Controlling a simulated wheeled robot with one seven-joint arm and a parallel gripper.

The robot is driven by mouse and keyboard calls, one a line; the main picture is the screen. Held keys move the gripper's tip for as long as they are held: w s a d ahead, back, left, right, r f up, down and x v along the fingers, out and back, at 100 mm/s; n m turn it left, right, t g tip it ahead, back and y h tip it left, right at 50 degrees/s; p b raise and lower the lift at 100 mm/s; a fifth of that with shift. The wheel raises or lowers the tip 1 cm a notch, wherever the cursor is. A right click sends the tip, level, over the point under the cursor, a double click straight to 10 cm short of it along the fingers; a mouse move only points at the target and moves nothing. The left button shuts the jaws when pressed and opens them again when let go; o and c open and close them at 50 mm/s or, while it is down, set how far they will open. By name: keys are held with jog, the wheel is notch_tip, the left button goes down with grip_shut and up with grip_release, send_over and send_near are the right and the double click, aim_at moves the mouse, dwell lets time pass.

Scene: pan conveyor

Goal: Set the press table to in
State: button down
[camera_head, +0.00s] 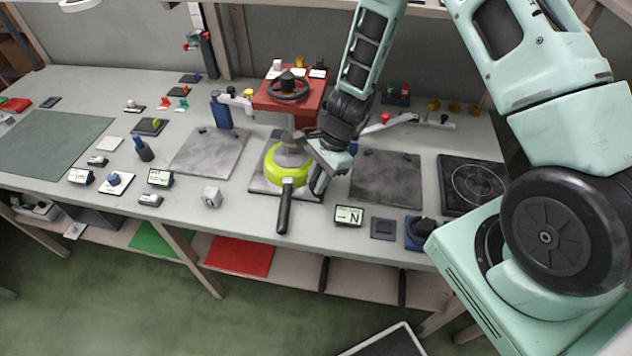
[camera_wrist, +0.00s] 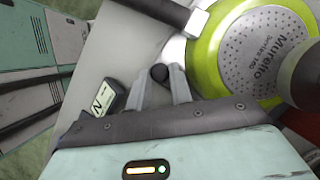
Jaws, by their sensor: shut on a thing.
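The press has a red head (camera_head: 290,103) with a black handwheel (camera_head: 288,86). Below it, a yellow-green pan (camera_head: 273,174) sits on a grey plate (camera_head: 262,190), which looks like the press table. The pan's black handle (camera_head: 284,208) points to the front. My gripper (camera_head: 318,188) is at the plate's right side, low beside the pan. In the wrist view my gripper (camera_wrist: 159,82) is shut on a small dark round knob (camera_wrist: 159,73), close to the pan (camera_wrist: 250,50). How the knob joins the plate is hidden.
A small display (camera_head: 348,215) showing "N" stands in front on the right. Grey slabs lie left (camera_head: 208,153) and right (camera_head: 386,178) of the press. A hob (camera_head: 474,186) is farther right.

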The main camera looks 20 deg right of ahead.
jog(key=shift+w+d+p, duration=0.2)
jog(key=shift+w+d, duration=0.25)
jog(key=shift+w, duration=0.2)
jog(key=shift+w+d+p, duration=0.2)
jog(key=shift+w+d, duration=0.2)
jog(key=shift+w, duration=0.2)
jog(key=c, duration=1.3)
grip_release()
jog(key=shift+w, duration=0.1)
jog(key=shift+o, duration=0.2)
jog(key=shift+s, duration=0.2)
